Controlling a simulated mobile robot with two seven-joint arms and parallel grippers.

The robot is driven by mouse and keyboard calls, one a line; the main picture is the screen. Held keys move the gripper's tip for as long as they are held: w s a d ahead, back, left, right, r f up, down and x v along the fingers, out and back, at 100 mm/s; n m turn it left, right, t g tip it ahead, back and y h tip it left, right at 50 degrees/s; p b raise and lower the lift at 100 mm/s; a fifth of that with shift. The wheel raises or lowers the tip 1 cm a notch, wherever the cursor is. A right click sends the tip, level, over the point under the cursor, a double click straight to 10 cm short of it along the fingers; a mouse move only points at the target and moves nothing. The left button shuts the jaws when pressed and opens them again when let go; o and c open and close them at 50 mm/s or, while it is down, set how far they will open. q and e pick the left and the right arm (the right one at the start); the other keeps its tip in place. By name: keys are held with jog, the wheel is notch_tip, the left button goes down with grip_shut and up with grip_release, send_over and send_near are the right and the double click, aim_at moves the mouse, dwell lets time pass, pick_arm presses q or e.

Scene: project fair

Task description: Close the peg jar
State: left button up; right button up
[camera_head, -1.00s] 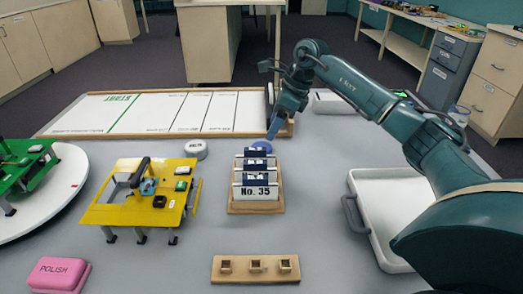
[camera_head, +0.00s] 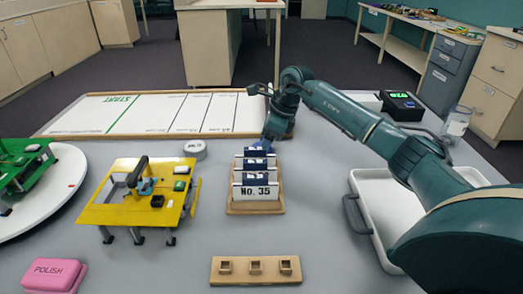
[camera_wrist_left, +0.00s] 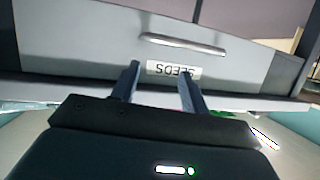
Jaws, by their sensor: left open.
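A clear jar (camera_head: 457,122) stands at the right back of the table in the head view; its label is too small to read, so I cannot tell if it is the peg jar. A round blue lid-like piece (camera_head: 261,146) lies just behind the No. 35 rack, mostly hidden now. My right gripper (camera_head: 266,139) points down at this blue piece; whether its jaws are around it or shut is hidden. My left gripper (camera_wrist_left: 160,82) is open and empty in the left wrist view, facing a drawer front labelled SEEDS; it is not in the head view.
The No. 35 rack (camera_head: 256,207) stands just in front of my right gripper. A yellow stand (camera_head: 130,212) is to its left, a white tray (camera_head: 362,183) to its right. A black box with a green display (camera_head: 401,107) stands near the jar. A wooden peg block (camera_head: 240,270) lies in front.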

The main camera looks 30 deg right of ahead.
jog(key=c, duration=0.8)
pick_arm(q)
jog(key=shift+r, duration=0.1)
pick_arm(e)
jog(key=shift+r, duration=0.15)
pick_arm(q)
jog(key=shift+s+a+r+n+p, duration=0.15)
jog(key=shift+a+r+n+p, duration=0.1)
jog(key=shift+r+p, duration=0.25)
jog(key=shift+s+a+r+n+p, duration=0.1)
jog(key=shift+a+r+n+p, duration=0.1)
jog(key=shift+r+p, duration=0.3)
pick_arm(e)
notch_tip(320, 180, up, 10)
jog(key=shift+f, duration=0.1)
